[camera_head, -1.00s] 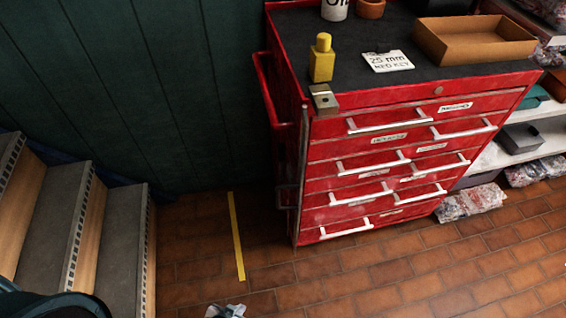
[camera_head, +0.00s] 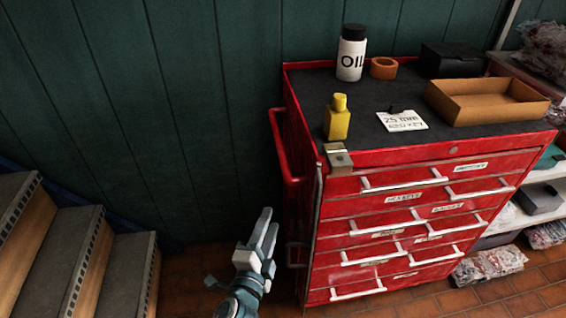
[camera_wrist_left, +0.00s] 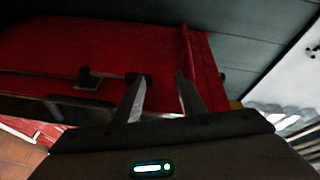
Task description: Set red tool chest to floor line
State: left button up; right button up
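The red tool chest (camera_head: 402,157) stands upright against the green wall, its drawers facing front. A red side handle (camera_head: 283,148) runs along its left side. My left gripper (camera_head: 269,217) is left of the chest, below that handle, and looks empty. In the left wrist view its fingers (camera_wrist_left: 161,77) are apart, with the chest's red side (camera_wrist_left: 60,55) and a red bar (camera_wrist_left: 200,62) beyond them; I cannot tell whether they touch. The floor line does not show in the head view; a small yellow patch (camera_wrist_left: 236,104) in the wrist view may be part of it. My right gripper is not in view.
Loose on the chest top are an oil bottle (camera_head: 351,55), an orange ring (camera_head: 384,68), a yellow bottle (camera_head: 337,118), a card (camera_head: 402,121) and an open box (camera_head: 487,101). Steps (camera_head: 80,270) stand at left, a shelf (camera_head: 520,218) at right.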

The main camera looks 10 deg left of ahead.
aim_at(283, 161)
pick_arm(q)
jog(key=shift+m+t, duration=0.4)
jog(key=shift+t, duration=0.2)
jog(key=r, duration=0.5)
jog(key=shift+s+a+r, duration=0.1)
jog(key=shift+s+r, duration=0.1)
jog(key=shift+r, duration=0.05)
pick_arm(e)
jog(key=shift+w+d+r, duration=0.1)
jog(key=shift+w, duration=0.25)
